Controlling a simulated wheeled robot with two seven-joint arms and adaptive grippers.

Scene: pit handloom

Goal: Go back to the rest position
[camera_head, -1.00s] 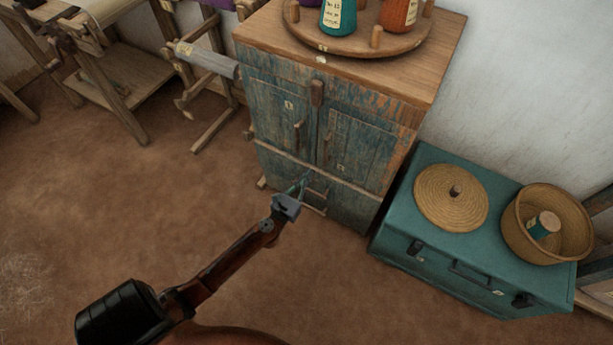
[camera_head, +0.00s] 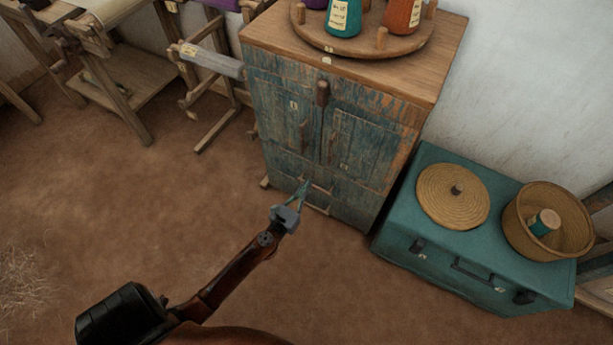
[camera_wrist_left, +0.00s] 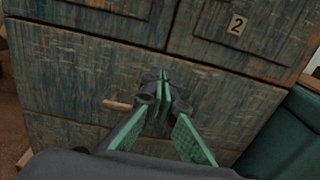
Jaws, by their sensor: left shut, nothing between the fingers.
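My left gripper (camera_head: 302,190) is shut and empty in front of the lower part of the weathered blue-green cabinet (camera_head: 375,150). In the left wrist view its green-padded fingers (camera_wrist_left: 163,90) meet at the tips before the cabinet's drawer front (camera_wrist_left: 80,70). A wooden drawer handle (camera_wrist_left: 117,105) shows just left of the fingers, apart from them in the picture. The gap from the fingertips to the cabinet is hard to judge. My right gripper does not show.
A teal trunk (camera_head: 400,235) stands right of the cabinet, bearing a woven lid (camera_head: 453,197) and a basket (camera_head: 515,230) with a spool (camera_head: 545,222). Thread cones (camera_head: 344,18) stand on the cabinet's round tray (camera_head: 361,42). Wooden frames (camera_head: 125,75) stand back left. The brown floor (camera_head: 130,220) is open.

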